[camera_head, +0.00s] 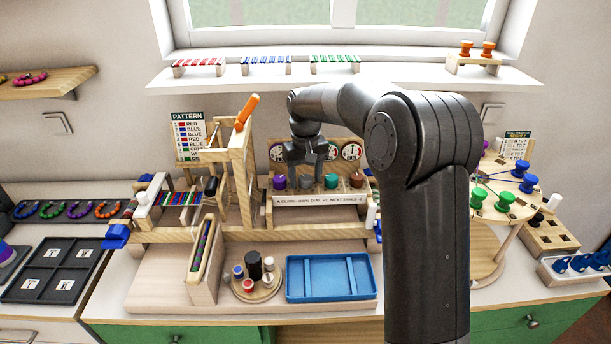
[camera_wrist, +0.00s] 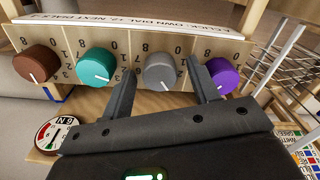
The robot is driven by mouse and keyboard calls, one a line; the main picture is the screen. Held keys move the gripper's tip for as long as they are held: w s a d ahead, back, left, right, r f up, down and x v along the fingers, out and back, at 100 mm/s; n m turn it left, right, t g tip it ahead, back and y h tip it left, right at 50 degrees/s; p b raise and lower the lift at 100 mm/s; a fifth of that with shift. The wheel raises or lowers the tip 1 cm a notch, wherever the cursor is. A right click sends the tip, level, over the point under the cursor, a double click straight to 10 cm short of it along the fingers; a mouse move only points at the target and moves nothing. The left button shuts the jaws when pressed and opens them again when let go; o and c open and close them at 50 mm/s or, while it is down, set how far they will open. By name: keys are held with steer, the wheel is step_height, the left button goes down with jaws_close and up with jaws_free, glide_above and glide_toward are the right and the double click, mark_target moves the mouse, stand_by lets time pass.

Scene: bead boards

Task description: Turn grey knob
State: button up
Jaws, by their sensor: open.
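The grey knob (camera_wrist: 160,72) sits on the wooden dial panel in the wrist view, with a white pointer line and printed digits around it. My gripper (camera_wrist: 162,75) is open, with one finger on each side of the grey knob. I cannot tell whether either finger touches it. The right finger is close to the purple knob (camera_wrist: 222,75). The teal knob (camera_wrist: 96,68) and brown knob (camera_wrist: 37,64) are to the left. In the head view my gripper (camera_head: 306,186) points down at the panel, over the grey knob (camera_head: 306,183).
A white label strip (camera_head: 318,200) runs along the panel's front. Round gauges (camera_head: 351,152) stand behind the knobs. A wooden frame with an orange handle (camera_head: 247,110) rises to the left. A blue tray (camera_head: 330,294) lies in front. A round board with green and blue spools (camera_head: 508,185) is at right.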

mark_target(306, 177)
step_height(306, 177, up, 11)
stand_by(0.6)
steer(key=shift+f, duration=0.1)
steer(key=s+d+r+m+t, duration=0.1)
steer(key=s+d+r+t, duration=0.15)
steer(key=s, duration=0.65)
steer(key=s+d+r+m+t, duration=0.1)
steer(key=s+d+r, duration=0.25)
steer(key=s, duration=0.65)
steer(key=s+d+f+m+t, duration=0.1)
steer(key=s+d+f, duration=0.2)
steer(key=s, duration=0.5)
steer(key=s+d+f+m+t, duration=0.1)
steer(key=s+d+f, duration=0.2)
steer(key=s, duration=0.6)
steer(key=shift+f, duration=0.75)
